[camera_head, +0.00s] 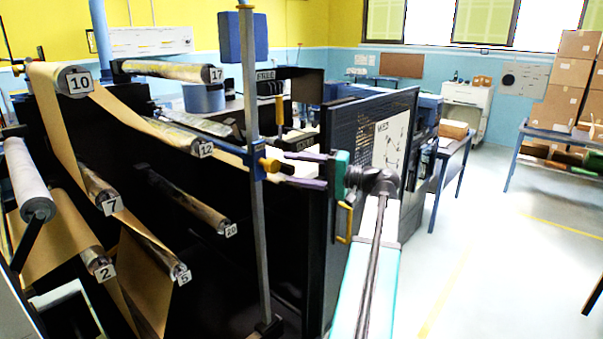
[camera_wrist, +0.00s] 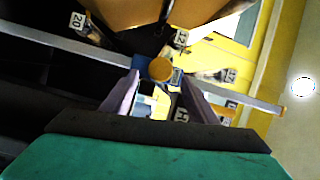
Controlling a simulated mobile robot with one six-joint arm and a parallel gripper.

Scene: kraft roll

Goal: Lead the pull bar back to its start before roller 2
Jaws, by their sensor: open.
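My gripper (camera_head: 292,170) is open, its two fingers pointing left toward an orange knob (camera_head: 270,165). The knob sits on a blue block (camera_head: 255,160) on an upright grey post; I take knob and block as the pull bar's handle end, but the bar is not clearly seen. In the wrist view the knob (camera_wrist: 160,69) lies between and just beyond the fingertips (camera_wrist: 157,85), with no grip visible. Roller 2 (camera_head: 97,263) is at the lower left, with brown paper (camera_head: 60,235) beside it. A paper strip runs from roller 10 (camera_head: 75,80) past roller 12 (camera_head: 190,143) toward the block.
The grey post (camera_head: 262,240) stands in front of the dark machine frame. Rollers 7 (camera_head: 100,190), 5 (camera_head: 178,268), 20 (camera_head: 215,220) and 17 (camera_head: 190,71) stick out toward me. A dark mesh panel (camera_head: 350,130) stands behind my gripper. Open floor (camera_head: 500,260) lies to the right.

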